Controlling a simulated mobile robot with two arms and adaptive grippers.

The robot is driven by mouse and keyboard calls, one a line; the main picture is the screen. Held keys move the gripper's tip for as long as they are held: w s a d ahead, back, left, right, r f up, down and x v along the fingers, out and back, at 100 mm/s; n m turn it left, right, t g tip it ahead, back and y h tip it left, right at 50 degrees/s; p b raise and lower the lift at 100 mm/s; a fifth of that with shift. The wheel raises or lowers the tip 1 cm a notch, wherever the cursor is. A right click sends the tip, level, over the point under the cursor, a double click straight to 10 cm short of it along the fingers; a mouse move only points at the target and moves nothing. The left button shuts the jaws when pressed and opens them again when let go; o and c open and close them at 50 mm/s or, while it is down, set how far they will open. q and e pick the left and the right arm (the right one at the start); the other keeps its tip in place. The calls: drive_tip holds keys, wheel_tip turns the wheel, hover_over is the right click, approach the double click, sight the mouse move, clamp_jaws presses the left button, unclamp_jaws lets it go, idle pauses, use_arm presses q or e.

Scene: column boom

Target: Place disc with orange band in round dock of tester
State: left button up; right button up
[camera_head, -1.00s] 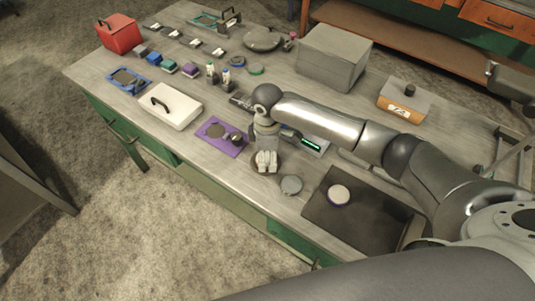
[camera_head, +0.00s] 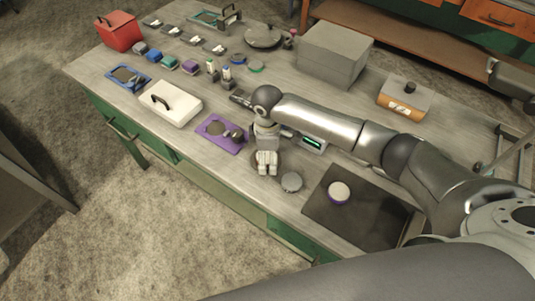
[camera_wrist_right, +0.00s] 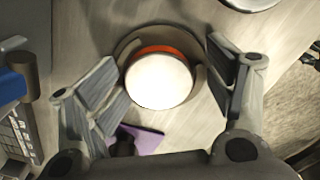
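My right gripper (camera_head: 266,163) points down over the near part of the table. In the right wrist view the right gripper (camera_wrist_right: 165,66) is open, with its fingers on either side of the disc with the orange band (camera_wrist_right: 160,82). The disc has a white top and sits within a dark round dish or ring (camera_wrist_right: 130,46); a gap shows at the right finger. The disc is hidden by the gripper in the head view. A device with a green display (camera_head: 313,143), perhaps the tester, is partly behind my arm. Its round dock cannot be made out. My left gripper is not in view.
A purple plate (camera_head: 216,128) with a dark knob lies left of the gripper. A grey disc (camera_head: 291,182) lies to the right, and a purple-banded white disc (camera_head: 339,190) sits on a dark mat (camera_head: 365,222). A white lidded box (camera_head: 172,106) stands further left.

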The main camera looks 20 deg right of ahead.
sight(267, 156)
wheel_tip(267, 156, up, 13)
drive_tip(key=b, duration=0.1)
idle(0.3)
drive_tip(key=shift+r, duration=0.1)
idle(0.3)
